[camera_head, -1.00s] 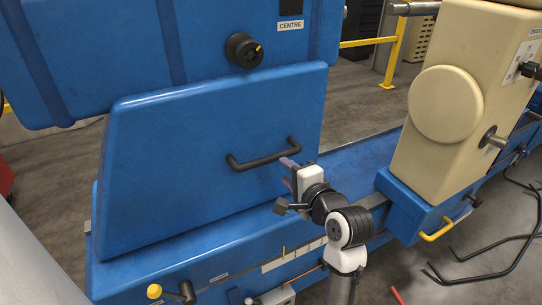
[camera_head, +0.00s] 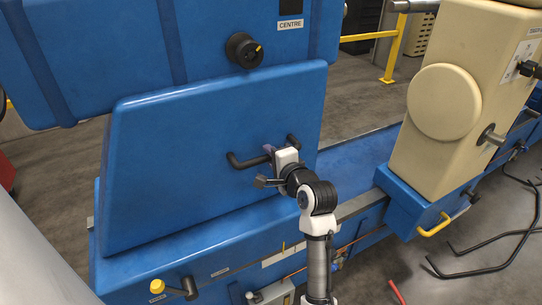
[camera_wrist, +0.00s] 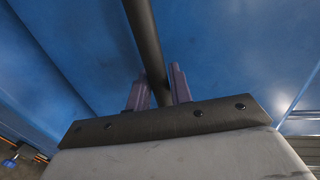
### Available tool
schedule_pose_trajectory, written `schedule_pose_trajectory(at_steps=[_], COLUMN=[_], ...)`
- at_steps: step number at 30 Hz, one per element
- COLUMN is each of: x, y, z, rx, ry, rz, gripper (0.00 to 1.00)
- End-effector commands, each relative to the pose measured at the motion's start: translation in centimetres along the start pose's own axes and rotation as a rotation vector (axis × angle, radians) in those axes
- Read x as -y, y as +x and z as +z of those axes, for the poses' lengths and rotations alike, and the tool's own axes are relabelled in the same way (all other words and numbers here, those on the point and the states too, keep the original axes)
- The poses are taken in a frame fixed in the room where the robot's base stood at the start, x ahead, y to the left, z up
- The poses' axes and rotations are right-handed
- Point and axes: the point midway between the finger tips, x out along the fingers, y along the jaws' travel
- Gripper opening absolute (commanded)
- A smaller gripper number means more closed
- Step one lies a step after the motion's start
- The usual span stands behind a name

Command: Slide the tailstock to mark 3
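The tailstock appears to be the large blue body (camera_head: 150,190) at left in the head view, on a blue bed (camera_head: 355,165). A dark bar handle (camera_head: 243,162) is on its face; it also crosses the wrist view (camera_wrist: 143,35). My gripper (camera_head: 272,152) is at the right part of this handle. In the wrist view my gripper's fingers (camera_wrist: 159,92) stand close together, one on each side of the bar, with no clear gap. A pale scale strip (camera_head: 280,256) runs along the bed's front; its mark numbers are unreadable and my arm covers part of it.
A cream block (camera_head: 430,130) on a blue base stands to the right on the bed, with a yellow handle (camera_head: 434,226). Black bent bars (camera_head: 490,240) lie on the floor at right. Bare bed lies between blue body and cream block.

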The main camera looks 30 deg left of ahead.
Motion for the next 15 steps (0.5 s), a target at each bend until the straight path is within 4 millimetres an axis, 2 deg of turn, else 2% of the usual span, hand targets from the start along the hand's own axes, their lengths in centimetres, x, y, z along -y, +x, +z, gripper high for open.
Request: schedule_pose_trajectory(at_steps=[1,4,5,15], x=[0.00,0.00,0.00,0.03], y=[-0.02,-0.02,-0.02,-0.05], z=[-0.01,-0.02,-0.01,-0.63], rx=[0.000,0.000,0.000,-0.002], ry=[0.000,0.000,0.000,0.002], rz=[0.000,0.000,0.000,0.000], gripper=[0.14,0.01,0.00,0.00])
